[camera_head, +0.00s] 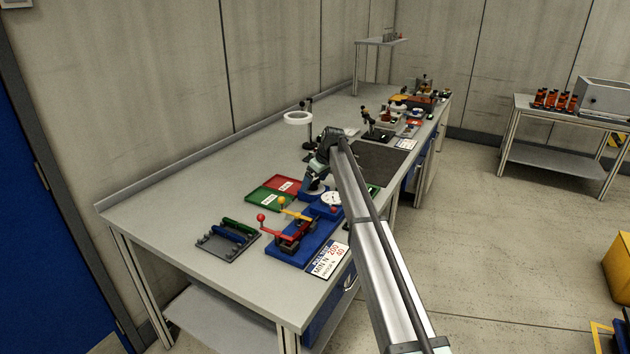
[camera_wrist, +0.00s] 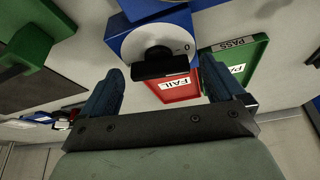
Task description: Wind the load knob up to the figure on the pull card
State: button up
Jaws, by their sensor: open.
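The load knob (camera_wrist: 165,66) shows in the wrist view as a dark bar grip in front of a white dial marked 0, on a blue block (camera_wrist: 121,43). My gripper (camera_wrist: 156,76) is open, with its fingers on either side of the knob and apart from it. In the head view my gripper (camera_head: 317,188) is at the far end of the blue test fixture (camera_head: 290,252) and hides the knob. The pull card (camera_head: 327,261) lies at the bench's front edge. It reads "MIN N" with red figures that look like 200 and 40.
A red FAIL tray (camera_head: 284,186) and a green PASS tray (camera_head: 270,200) lie behind the fixture. A grey rack (camera_head: 228,240) is at left. A ring lamp (camera_head: 298,118) stands farther back.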

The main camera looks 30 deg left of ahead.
jog(key=c, duration=1)
jog(key=shift+c, duration=0.2)
jog(key=shift+m, duration=0.5)
jog(key=o, duration=1)
jog(key=shift+o, duration=0.2)
jog(key=shift+r, duration=0.15)
jog(key=v, duration=1.3)
jog(key=shift+s+r, duration=0.25)
jog(key=shift+r, duration=0.05)
